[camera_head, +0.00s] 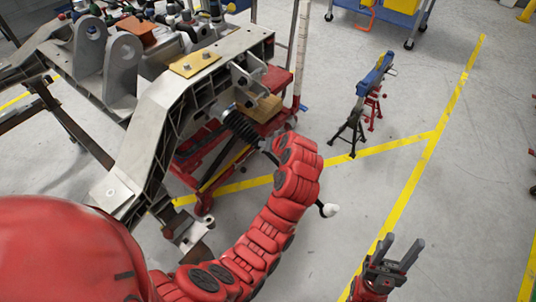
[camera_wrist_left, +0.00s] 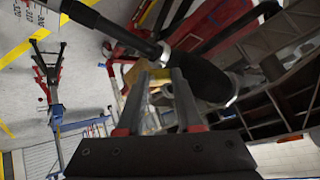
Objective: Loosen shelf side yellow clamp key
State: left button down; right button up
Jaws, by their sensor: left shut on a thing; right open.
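In the left wrist view, my left gripper (camera_wrist_left: 157,76) has its two grey fingers closed on a small yellow piece, the yellow clamp key (camera_wrist_left: 155,88). Only part of the key shows between the fingers. A black cylinder (camera_wrist_left: 205,78) with a thin rod lies just beyond the fingertips. In the head view my red left arm reaches to the chassis frame (camera_head: 150,150), and its wrist hides the gripper and key. My right gripper (camera_head: 396,254) is open and empty above the floor at the lower right.
A red wheeled stand (camera_head: 203,198) is under the chassis. A yellow plate (camera_head: 195,64) lies on top of the frame. A black ribbed part (camera_head: 240,127) is beside my left wrist. A blue-topped stand (camera_head: 374,75) stands back right. The floor between it and my right gripper is clear.

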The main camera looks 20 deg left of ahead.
pick_arm(q)
jog(key=n+b, duration=0.2)
jog(key=n+g+y+b, duration=0.1)
jog(key=n+b, duration=0.1)
jog(key=b, duration=0.1)
jog(key=n+y+b, duration=0.1)
jog(key=b, duration=0.1)
jog(key=shift+w+d+f+n+g, duration=0.2)
jog(key=shift+f+n+g, duration=0.1)
jog(key=shift+n, duration=0.1)
jog(key=shift+r+n+g+y+b, duration=0.15)
jog(key=shift+n+g+y+b, duration=0.3)
jog(key=shift+n+b, duration=0.85)
jog(key=shift+n, duration=0.3)
jog(key=c, duration=0.6)
grip_release()
jog(key=shift+w, duration=0.1)
jog(key=shift+o, duration=0.2)
jog(key=shift+r, duration=0.1)
